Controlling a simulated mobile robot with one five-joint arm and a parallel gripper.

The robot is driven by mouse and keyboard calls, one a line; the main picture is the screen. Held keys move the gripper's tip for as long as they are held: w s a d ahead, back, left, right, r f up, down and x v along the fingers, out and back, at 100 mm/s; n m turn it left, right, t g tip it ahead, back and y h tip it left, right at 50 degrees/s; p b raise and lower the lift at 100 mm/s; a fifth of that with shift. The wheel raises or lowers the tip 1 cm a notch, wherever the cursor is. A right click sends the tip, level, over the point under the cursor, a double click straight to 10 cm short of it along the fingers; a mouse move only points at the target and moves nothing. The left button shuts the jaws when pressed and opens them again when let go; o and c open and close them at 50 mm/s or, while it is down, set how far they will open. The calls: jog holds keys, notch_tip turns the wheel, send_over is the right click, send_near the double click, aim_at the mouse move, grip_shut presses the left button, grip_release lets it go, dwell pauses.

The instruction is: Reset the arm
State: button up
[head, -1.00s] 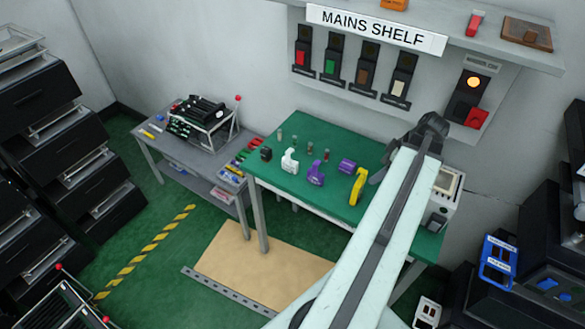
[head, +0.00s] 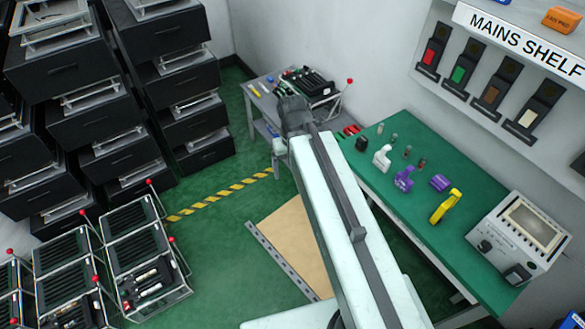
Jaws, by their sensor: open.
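My arm (head: 345,215) rises from the bottom of the head view, a long pale link with a dark strip along it. It reaches up and away over the tan floor mat. Its dark end, with my gripper (head: 284,132), is in front of the grey side table (head: 262,97). The fingers are small and partly hidden by the arm, and no held object shows. The gripper is open.
A green bench (head: 448,167) at right carries colored clamps and a meter box (head: 518,238). The mains shelf (head: 490,75) has several switches. Black drawer stacks (head: 185,85) and wire racks (head: 145,250) stand left. Green floor by the striped line (head: 220,196) is clear.

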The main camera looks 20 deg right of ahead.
jog(key=shift+a, duration=0.1)
notch_tip(320, 180, down, 8)
jog(key=b, duration=0.8)
jog(key=shift+s, duration=0.2)
